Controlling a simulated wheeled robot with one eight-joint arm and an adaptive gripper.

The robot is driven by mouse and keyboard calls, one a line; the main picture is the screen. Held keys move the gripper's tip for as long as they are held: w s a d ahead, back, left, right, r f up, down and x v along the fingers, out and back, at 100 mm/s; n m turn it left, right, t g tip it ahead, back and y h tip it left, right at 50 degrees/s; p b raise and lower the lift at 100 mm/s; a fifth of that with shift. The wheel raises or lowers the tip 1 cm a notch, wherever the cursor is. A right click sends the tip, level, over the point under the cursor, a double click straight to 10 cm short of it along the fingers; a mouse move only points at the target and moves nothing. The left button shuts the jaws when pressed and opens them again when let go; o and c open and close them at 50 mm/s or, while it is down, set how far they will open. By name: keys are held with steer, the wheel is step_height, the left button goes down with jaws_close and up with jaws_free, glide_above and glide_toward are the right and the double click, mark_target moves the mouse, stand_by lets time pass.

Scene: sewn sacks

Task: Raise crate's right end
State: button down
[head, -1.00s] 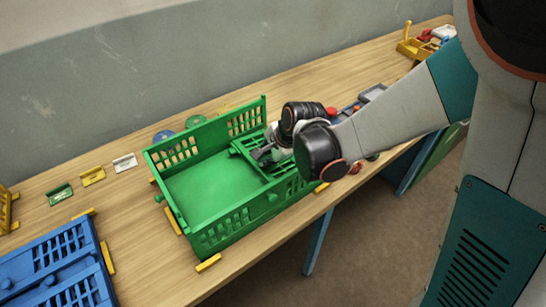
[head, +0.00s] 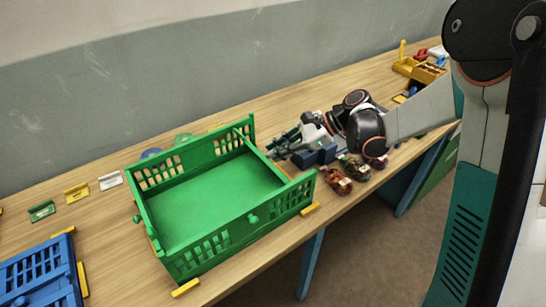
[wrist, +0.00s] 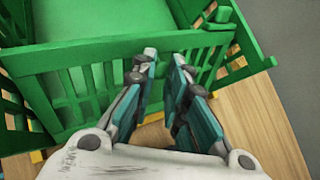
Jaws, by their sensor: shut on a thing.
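The green crate (head: 165,262) stands on the wooden table, its floor empty and its two long sides and left end upright. Its right end (wrist: 90,80), a slotted panel, stands up between the long sides in the wrist view; whether it is fully upright or slightly tilted I cannot tell. In the head view only its thin top edge shows clearly. My gripper (wrist: 165,57) is at this panel's top rail, on the crate's right side, with its teal fingers shut on the panel. The exact contact between the fingertips is hard to see.
A blue crate (head: 40,272) lies at the lower left. Yellow strips (head: 186,288) sit around the green crate. Small bundles (head: 337,181) and a dark blue block (head: 316,156) lie under and beside my arm. A yellow tray (head: 420,70) stands at the far right.

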steer(key=w+d+f, duration=0.1)
steer(key=w+d, duration=0.2)
steer(key=d, duration=0.2)
steer(key=shift+d+f+b, duration=0.2)
steer(key=shift+f+b, duration=0.1)
steer(key=shift+b, duration=0.05)
stand_by(0.5)
steer(key=c, duration=1.8)
jaws_free()
steer(key=shift+a+f, duration=0.1)
steer(key=v, duration=1.2)
steer(key=shift+w+a, duration=0.1)
steer(key=shift+w, duration=0.05)
